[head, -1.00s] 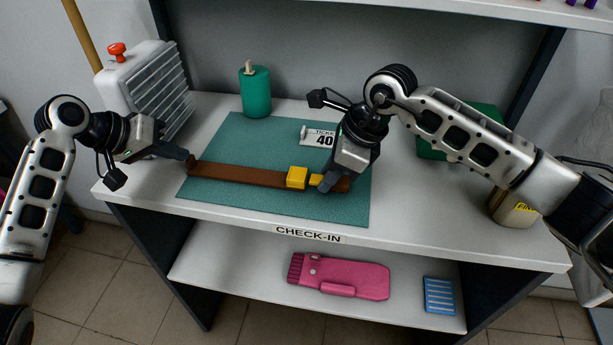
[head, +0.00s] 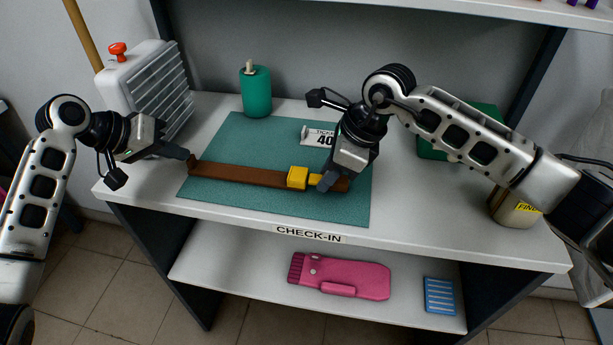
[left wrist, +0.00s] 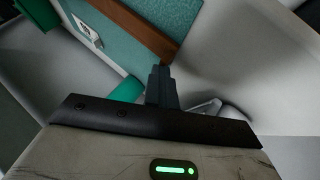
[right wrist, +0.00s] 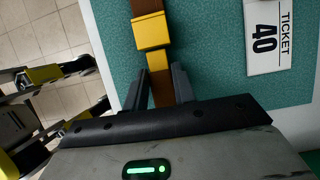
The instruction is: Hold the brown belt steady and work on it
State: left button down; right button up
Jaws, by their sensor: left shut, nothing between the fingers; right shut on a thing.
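The brown belt (head: 240,174) lies straight across the green mat (head: 250,140) on the white counter. A yellow buckle (head: 297,177) sits on it near its right end, with a smaller yellow piece (head: 315,180) beside it. My right gripper (head: 326,186) is shut on the belt just right of the buckle. In the right wrist view the belt (right wrist: 160,92) runs between its fingers. My left gripper (head: 190,160) is shut and empty at the belt's left end. In the left wrist view its fingertips (left wrist: 161,72) are close to the belt end (left wrist: 150,37); contact is unclear.
A ticket card (head: 318,136) lies at the mat's back, partly behind my right gripper. A green bottle (head: 256,91) and a ribbed white case (head: 150,85) stand behind. A tin (head: 515,208) stands at the right. The lower shelf holds a pink item (head: 340,277) and a blue one (head: 440,296).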

jog(key=shift+w+a, duration=0.15)
jog(key=shift+a, duration=0.4)
jog(key=shift+w+a, duration=0.15)
jog(key=shift+a, duration=0.4)
dwell(6.9)
